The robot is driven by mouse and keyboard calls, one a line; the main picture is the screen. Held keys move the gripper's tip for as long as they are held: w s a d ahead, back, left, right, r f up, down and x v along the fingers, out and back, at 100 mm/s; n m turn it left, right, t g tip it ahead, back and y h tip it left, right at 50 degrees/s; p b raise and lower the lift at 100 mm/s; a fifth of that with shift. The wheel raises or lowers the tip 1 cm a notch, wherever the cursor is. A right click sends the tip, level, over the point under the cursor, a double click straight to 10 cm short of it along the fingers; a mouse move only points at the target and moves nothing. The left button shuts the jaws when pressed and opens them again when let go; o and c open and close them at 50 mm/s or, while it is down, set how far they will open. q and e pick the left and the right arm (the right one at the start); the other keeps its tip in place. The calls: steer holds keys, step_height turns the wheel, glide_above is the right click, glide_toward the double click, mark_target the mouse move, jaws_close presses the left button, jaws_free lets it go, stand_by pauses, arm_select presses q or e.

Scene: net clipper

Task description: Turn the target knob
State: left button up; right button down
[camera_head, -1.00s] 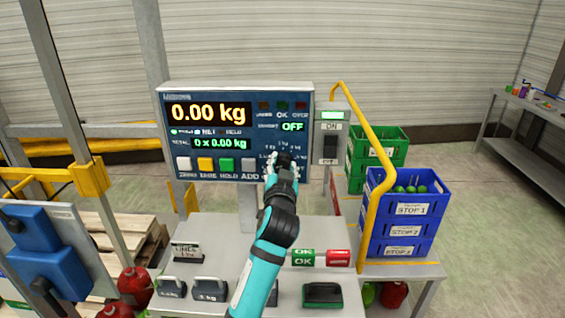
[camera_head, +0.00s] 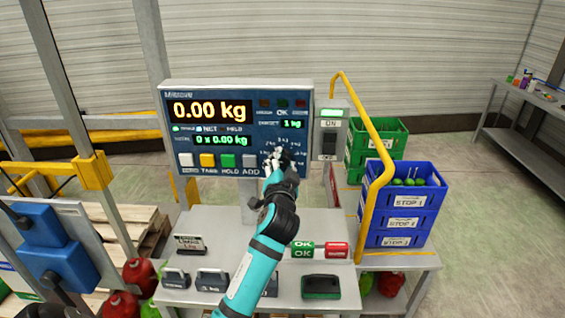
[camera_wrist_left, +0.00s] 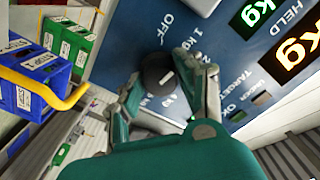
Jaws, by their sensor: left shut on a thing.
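The target knob (camera_wrist_left: 158,74) is a round black knob on the blue scale panel (camera_head: 222,172). In the left wrist view it sits among printed marks including OFF and 1 kg. My left gripper (camera_head: 279,160) is at the panel's lower right and covers most of the knob in the head view. In the left wrist view its fingers (camera_wrist_left: 165,88) stand on either side of the knob, shut on it. The target display (camera_head: 292,125) reads 1 kg, and the big display (camera_head: 209,110) reads 0.00 kg. My right gripper is not in view.
A switch box (camera_head: 330,140) and a bent yellow rail (camera_head: 368,115) stand right of the panel. Blue crates (camera_head: 403,222) and green crates (camera_head: 385,150) are beyond.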

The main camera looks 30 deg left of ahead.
arm_select(q)
steer(key=shift+r, duration=0.2)
steer(key=o, duration=1.1)
steer(key=shift+f, duration=0.1)
steer(key=shift+o, duration=0.2)
steer(key=shift+w, duration=0.1)
steer(key=shift+f, duration=0.1)
steer(key=v, duration=1.2)
steer(key=shift+a, duration=0.15)
